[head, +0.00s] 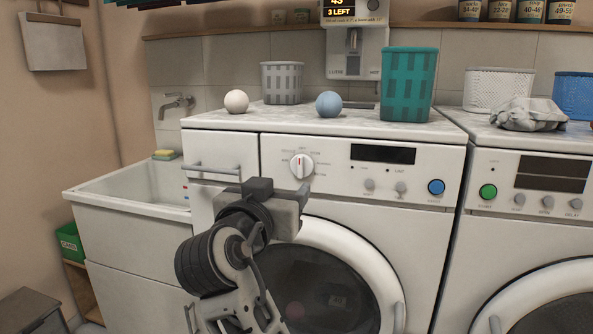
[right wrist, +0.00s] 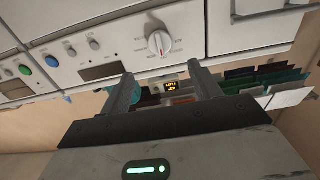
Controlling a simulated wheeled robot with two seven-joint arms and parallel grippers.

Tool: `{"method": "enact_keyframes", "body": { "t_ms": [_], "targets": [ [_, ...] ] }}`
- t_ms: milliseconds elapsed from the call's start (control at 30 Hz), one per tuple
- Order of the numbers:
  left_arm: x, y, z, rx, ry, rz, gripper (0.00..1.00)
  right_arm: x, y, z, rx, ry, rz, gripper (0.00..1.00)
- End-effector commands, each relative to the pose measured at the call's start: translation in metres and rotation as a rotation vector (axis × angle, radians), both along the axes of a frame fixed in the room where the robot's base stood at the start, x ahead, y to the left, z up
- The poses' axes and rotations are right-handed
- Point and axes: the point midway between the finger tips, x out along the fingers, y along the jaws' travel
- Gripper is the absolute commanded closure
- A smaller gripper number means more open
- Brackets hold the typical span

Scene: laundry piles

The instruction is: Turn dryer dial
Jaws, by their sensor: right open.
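The dial (head: 301,166) is a round white knob with a red mark, on the front panel of the left machine (head: 225,148) in the head view. Its red mark points about straight up there. The dial also shows in the right wrist view (right wrist: 159,43), ahead of the fingers and between their lines. My right gripper (head: 302,194) is just below the dial in the head view, open and empty. Its two spread fingers (right wrist: 161,76) show in the right wrist view with a gap to the dial. My left gripper is out of view.
A blue button (head: 436,187) and small knobs share the panel. A handle (head: 215,172) sticks out left of the dial. On top stand a teal basket (head: 407,85), a grey basket (head: 282,83), and white (head: 237,102) and blue (head: 328,104) balls. A sink (head: 125,190) is at left.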

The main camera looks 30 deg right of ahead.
Motion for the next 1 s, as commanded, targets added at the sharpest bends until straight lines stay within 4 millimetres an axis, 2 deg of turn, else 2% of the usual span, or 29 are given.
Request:
{"method": "enact_keyframes", "body": {
  "t_ms": [100,400,600,933,967,1000],
  "targets": [
    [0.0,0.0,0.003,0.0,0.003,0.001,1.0,0.018,-0.022,0.002,-0.005,0.001,-0.004,0.37],
    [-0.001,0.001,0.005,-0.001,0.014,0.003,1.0,0.055,-0.067,0.001,-0.003,0.001,-0.003,0.37],
    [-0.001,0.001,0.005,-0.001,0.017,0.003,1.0,0.068,-0.08,0.0,-0.002,0.001,0.001,0.37],
    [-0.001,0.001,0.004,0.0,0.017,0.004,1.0,0.071,-0.083,0.0,-0.001,0.001,0.001,0.37],
    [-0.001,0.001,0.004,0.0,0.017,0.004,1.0,0.071,-0.083,0.0,-0.001,0.001,0.001,0.4],
    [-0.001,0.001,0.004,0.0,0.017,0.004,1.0,0.071,-0.083,0.0,-0.001,0.001,0.001,0.51]
  ]
}}
